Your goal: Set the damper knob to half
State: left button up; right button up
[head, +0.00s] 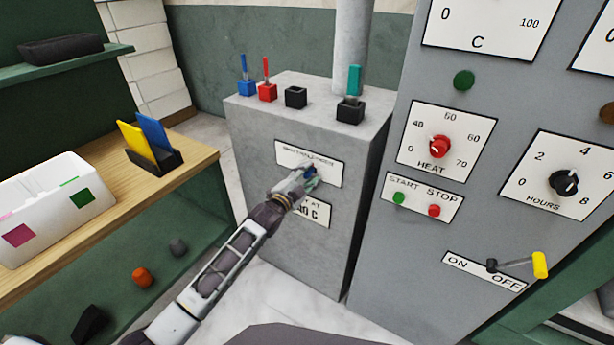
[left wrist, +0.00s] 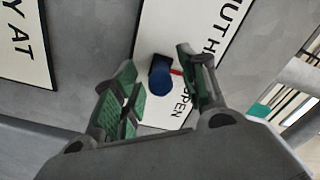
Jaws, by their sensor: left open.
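The damper plate (head: 290,153) is a white label on the front of the grey cabinet (head: 262,225). The damper knob (left wrist: 162,78) is blue and dark, with a small red mark at its side. In the left wrist view the letters "UT H" and "PEN" show on the plate (left wrist: 200,35); the rest of the lettering is covered. My left gripper (head: 311,178) is at the plate, its open green-padded fingers (left wrist: 157,85) on either side of the knob, with gaps showing. In the head view the gripper mostly hides the knob. My right gripper is not in view.
A lower label (head: 318,213) sits below the damper plate. Small coloured switches (head: 267,91) stand on the cabinet top. The panel at right has a red HEAT knob (head: 439,147), a black HOURS knob (head: 564,182) and a yellow-ended lever (head: 540,264). A wooden shelf (head: 197,158) is at left.

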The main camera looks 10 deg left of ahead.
pick_arm(q)
jog(key=shift+c, duration=0.3)
grip_shut()
jog(key=shift+a, duration=0.1)
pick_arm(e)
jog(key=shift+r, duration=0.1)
pick_arm(q)
jog(key=shift+w+a+p, duration=0.2)
jog(key=shift+a, duration=0.3)
jog(key=shift+w+a+p, duration=0.2)
jog(key=shift+a, duration=0.3)
grip_release()
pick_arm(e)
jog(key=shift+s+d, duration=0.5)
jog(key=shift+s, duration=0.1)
